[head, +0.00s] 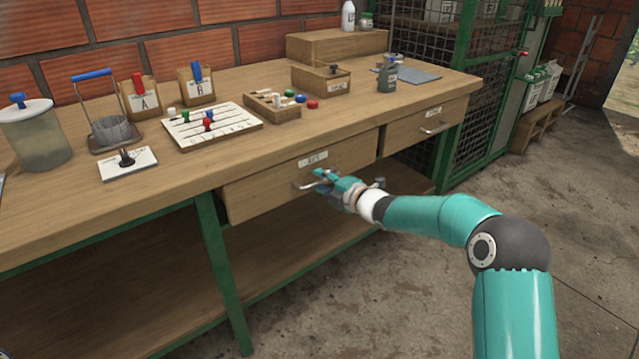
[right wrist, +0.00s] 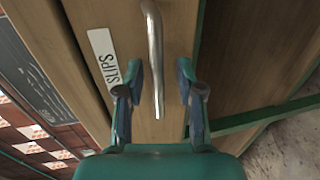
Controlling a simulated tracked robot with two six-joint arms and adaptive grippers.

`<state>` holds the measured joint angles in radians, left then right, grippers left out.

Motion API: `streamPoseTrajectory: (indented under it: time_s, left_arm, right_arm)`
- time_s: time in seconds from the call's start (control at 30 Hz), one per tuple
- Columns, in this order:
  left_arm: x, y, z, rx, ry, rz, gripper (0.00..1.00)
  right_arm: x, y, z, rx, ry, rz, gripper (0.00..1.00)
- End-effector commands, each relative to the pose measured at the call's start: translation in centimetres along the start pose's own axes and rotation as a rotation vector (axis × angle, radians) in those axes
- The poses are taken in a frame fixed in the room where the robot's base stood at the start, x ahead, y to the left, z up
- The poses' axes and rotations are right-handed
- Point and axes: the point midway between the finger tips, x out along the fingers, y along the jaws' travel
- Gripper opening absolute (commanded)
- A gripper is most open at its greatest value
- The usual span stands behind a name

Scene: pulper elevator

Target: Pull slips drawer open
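The slips drawer (head: 262,193) is the left of two wooden drawers under the bench top; it looks shut. Its label (right wrist: 104,58) reads SLIPS in the right wrist view. Its metal bar handle (right wrist: 154,50) runs between the two fingers of my right gripper (right wrist: 158,82), with a gap visible on each side. The right gripper is open. In the head view, the right gripper (head: 322,181) is at the front of this drawer and covers part of the handle. My left gripper is not in view.
A second drawer (head: 405,132) with its own handle is at the right. A green bench leg (head: 222,270) is below left. The floor in front is clear.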

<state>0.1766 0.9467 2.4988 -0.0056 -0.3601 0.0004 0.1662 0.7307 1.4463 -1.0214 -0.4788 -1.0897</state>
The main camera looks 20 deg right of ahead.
Motion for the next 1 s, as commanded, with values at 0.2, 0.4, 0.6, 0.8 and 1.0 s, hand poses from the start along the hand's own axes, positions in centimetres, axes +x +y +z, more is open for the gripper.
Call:
streamPoseTrajectory:
  time_s: [0.2,0.4,0.6,0.8,1.0]
  left_arm:
    - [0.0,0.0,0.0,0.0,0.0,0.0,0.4]
    - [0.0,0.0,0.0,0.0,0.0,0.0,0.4]
    - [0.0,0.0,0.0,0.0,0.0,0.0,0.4]
    - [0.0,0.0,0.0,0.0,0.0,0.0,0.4]
    - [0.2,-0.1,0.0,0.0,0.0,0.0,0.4]
  right_arm:
    - [0.2,0.0,0.0,-0.001,0.0,0.0,0.37]
    - [0.1,0.0,0.0,-0.001,0.001,0.0,0.15]
    - [0.1,-0.1,0.0,-0.001,0.0,-0.002,0.0]
    - [0.1,-0.2,0.0,0.0,0.001,-0.003,0.0]
    - [0.1,-0.3,-0.6,-0.002,0.007,-0.004,0.0]
